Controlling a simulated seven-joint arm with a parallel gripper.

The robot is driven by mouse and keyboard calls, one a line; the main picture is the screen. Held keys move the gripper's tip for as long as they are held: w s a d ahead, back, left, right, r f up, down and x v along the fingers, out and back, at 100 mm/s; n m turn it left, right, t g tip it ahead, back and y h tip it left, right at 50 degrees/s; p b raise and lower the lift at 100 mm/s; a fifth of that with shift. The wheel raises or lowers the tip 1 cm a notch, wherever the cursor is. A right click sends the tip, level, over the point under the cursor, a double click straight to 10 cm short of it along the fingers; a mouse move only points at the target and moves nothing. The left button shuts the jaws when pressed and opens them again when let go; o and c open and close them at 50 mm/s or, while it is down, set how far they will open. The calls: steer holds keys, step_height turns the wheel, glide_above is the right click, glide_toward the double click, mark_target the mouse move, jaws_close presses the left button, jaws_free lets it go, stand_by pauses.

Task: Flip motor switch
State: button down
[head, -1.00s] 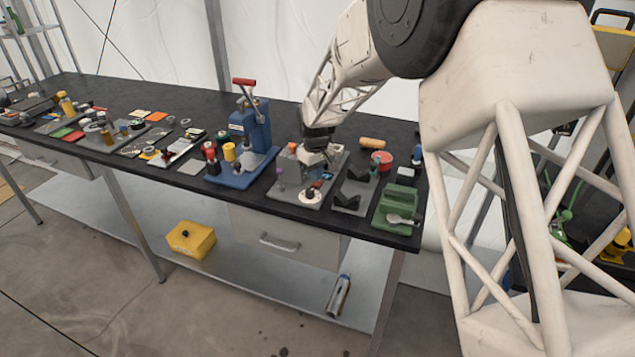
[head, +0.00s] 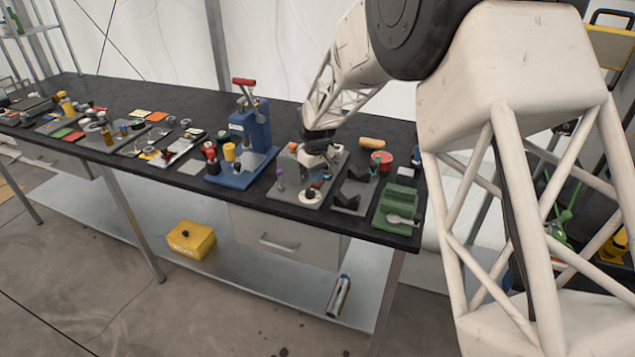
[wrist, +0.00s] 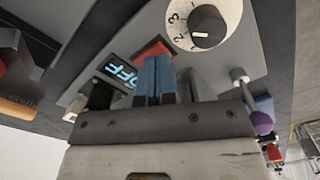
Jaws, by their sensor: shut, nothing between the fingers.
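My gripper (head: 322,158) hangs over the grey motor panel (head: 338,186) on the bench. In the wrist view its fingers (wrist: 165,78) are shut and empty. A red piece (wrist: 153,50), perhaps the switch, shows just beyond the fingertips and is partly hidden by them. I cannot tell whether they touch.
A metal post (wrist: 239,76) and a purple knob (wrist: 262,122) stand near the fingers on the right of the wrist view. A blue press (head: 250,130) stands left of the panel. A dark grey holder (head: 353,197) and a green block (head: 395,205) lie to the right.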

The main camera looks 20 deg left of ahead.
step_height(320, 180, up, 7)
stand_by(1.3)
steer(key=shift+d, duration=0.1)
steer(key=s+d+r+m, duration=0.2)
steer(key=s+d+r, duration=0.3)
steer(key=d, duration=0.6)
steer(key=s+d+r+m+t, duration=0.15)
steer(key=s+d+r, duration=0.35)
steer(key=d, duration=0.5)
steer(key=s+d+r+m, duration=0.3)
steer(key=s+d+r, duration=0.2)
steer(key=d, duration=0.6)
steer(key=s+d+m, duration=0.2)
steer(key=s+d, duration=0.3)
steer(key=s, duration=0.4)
steer(key=s+d+f+m, duration=0.1)
steer(key=s+d, duration=0.5)
steer(key=s, duration=0.2)
steer(key=s+d+m+t, duration=0.1)
steer(key=s+d+m, duration=0.1)
steer(key=s+d, duration=0.4)
steer(key=s, duration=0.3)
steer(key=shift+s+f+m, duration=0.3)
steer(key=shift+f+m, duration=0.05)
